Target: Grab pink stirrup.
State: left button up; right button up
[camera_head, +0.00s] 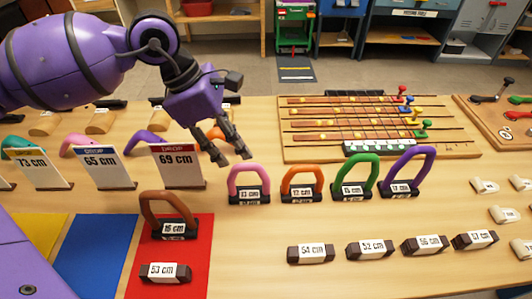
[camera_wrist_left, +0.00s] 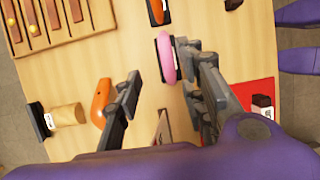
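The pink stirrup (camera_head: 248,178) stands upright in a dark base with a number label, at the left end of a row of stirrups on the table. My left gripper (camera_head: 236,160) is open and empty, just above and to the left of it in the head view. In the left wrist view the pink stirrup (camera_wrist_left: 167,58) lies ahead, between the lines of the open fingers of my left gripper (camera_wrist_left: 162,68). It looks apart from the fingers, though the right finger overlaps its base. My right gripper is not in view.
Orange (camera_head: 302,180), green (camera_head: 356,170) and purple (camera_head: 407,168) stirrups stand to the right. A brown stirrup (camera_head: 168,208) stands on the red mat (camera_head: 193,255). The 69 cm sign (camera_head: 178,166) stands left of the pink stirrup. A wooden board (camera_head: 300,155) lies behind the row.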

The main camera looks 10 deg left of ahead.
aim_at(246, 164)
pick_arm(q)
jog(key=shift+s+d+f, duration=0.15)
jog(key=shift+d+f, duration=0.05)
jog(key=shift+f, duration=0.15)
jog(key=shift+s+d+f+p, duration=0.15)
jog(key=shift+d+f, duration=0.2)
jog(key=shift+f, duration=0.25)
jog(key=shift+s+d+f+p, duration=0.15)
jog(key=shift+d+f, duration=0.15)
jog(key=shift+f, duration=0.25)
jog(key=x, duration=0.3)
jog(key=shift+w+d+f, duration=0.15)
jog(key=shift+f, duration=0.3)
grip_shut()
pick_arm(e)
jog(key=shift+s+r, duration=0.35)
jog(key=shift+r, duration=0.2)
